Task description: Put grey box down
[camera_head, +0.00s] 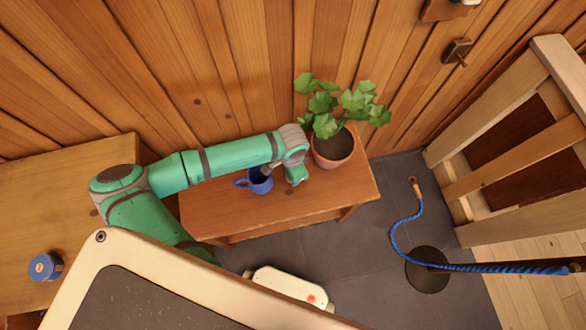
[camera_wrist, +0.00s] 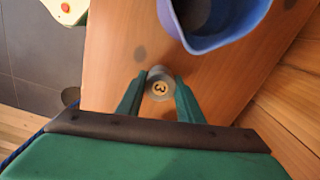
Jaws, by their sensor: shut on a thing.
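The grey box (camera_wrist: 160,76) shows in the wrist view as a small, round-looking grey piece with a pale disc marked 3. My gripper (camera_wrist: 161,88) has a green finger on each side of it and is shut on it. In the head view my gripper (camera_head: 297,178) is low over the wooden bench (camera_head: 225,212), between the blue mug and the plant pot. The grey box cannot be made out in that view. I cannot tell whether it touches the bench top. The blue mug (camera_head: 259,181) stands just left of my gripper; it also shows in the wrist view (camera_wrist: 207,38).
A potted plant (camera_head: 332,150) stands at the bench's right end. A blue tin (camera_head: 45,267) is on the left table (camera_head: 30,200).

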